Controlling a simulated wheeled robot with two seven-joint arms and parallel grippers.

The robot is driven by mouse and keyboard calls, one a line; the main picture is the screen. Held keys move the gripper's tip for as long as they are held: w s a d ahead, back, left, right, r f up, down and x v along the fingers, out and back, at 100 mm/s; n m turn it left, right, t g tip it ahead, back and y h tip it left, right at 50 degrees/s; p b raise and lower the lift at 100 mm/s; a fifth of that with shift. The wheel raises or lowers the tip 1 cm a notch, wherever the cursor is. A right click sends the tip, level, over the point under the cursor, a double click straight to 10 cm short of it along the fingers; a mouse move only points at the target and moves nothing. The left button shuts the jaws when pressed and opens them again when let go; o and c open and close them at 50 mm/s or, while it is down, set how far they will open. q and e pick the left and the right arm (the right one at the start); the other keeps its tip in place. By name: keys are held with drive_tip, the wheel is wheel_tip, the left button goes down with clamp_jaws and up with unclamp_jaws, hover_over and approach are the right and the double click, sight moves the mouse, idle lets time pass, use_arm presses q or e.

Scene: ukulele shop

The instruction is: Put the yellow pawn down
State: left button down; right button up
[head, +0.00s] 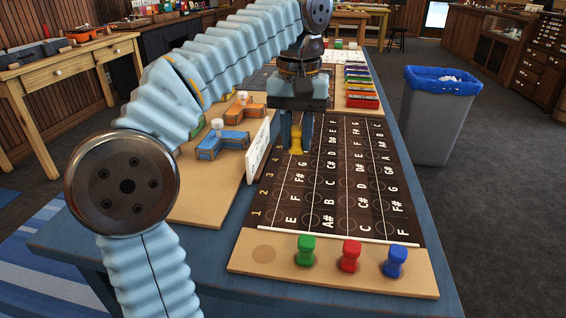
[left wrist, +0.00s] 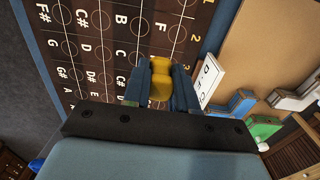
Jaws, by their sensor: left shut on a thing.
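The yellow pawn (head: 296,143) is between the fingers of my left gripper (head: 296,130), over the left edge of the dark fretboard board (head: 345,180) marked with note letters. The left wrist view shows the yellow pawn (left wrist: 160,80) held between the two blue-grey fingertips (left wrist: 161,90). I cannot tell whether the pawn's base touches the board. Green (head: 306,250), red (head: 350,256) and blue (head: 395,261) pawns stand on the board's tan near strip, beside an empty round spot (head: 264,253). My right gripper is not in view.
A white card (head: 258,150) stands upright just left of the board. Orange (head: 243,110) and blue (head: 218,144) clamp-like pieces lie on a tan panel farther left. Colored bars (head: 361,88) lie behind the board. A grey bin (head: 436,115) stands right of the table.

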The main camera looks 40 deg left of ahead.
use_arm(q)
drive_tip(key=b, duration=0.1)
hover_over(286, 177)
wheel_tip(286, 177, down, 6)
drive_tip(key=shift+s+d+r, duration=0.1)
drive_tip(key=shift+r, duration=0.1)
drive_tip(key=f, duration=0.2)
drive_tip(key=shift+a+f+b, duration=0.25)
drive_tip(key=shift+f+b, duration=0.1)
drive_tip(key=shift+f, duration=0.4)
drive_tip(key=shift+d+f, duration=0.1)
drive_tip(key=shift+f, duration=0.05)
drive_tip(key=c, duration=0.9)
unclamp_jaws()
wheel_tip(286, 177, up, 12)
drive_tip(key=p, duration=0.2)
drive_tip(key=shift+p, duration=0.3)
